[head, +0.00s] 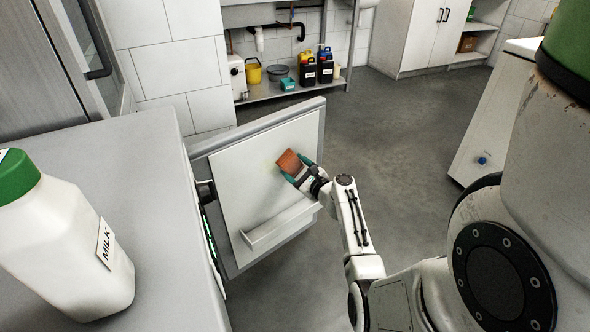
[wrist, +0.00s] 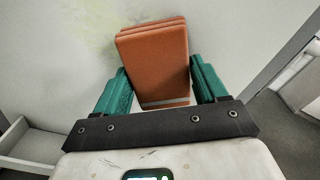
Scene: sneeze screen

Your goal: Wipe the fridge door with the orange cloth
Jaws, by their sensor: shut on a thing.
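The fridge door (head: 235,170) stands open, with its white inner face toward me and a shelf bin (head: 278,224) low on it. The orange cloth (head: 289,161), a folded block, is at the upper right part of that face. My gripper (head: 298,173) is shut on the cloth, with its green fingers on either side. In the wrist view the cloth (wrist: 155,60) stands out beyond the fingers toward the door panel (wrist: 50,60). A faint yellow-green smear (wrist: 95,35) shows on the panel beside the cloth. I cannot tell whether the cloth touches the panel.
A grey counter (head: 160,200) with a milk jug (head: 65,240) is at the left, close to the door's hinge side. A low shelf (head: 300,88) at the back holds a yellow bucket (head: 253,71) and bottles. The floor (head: 400,130) right of the door is clear.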

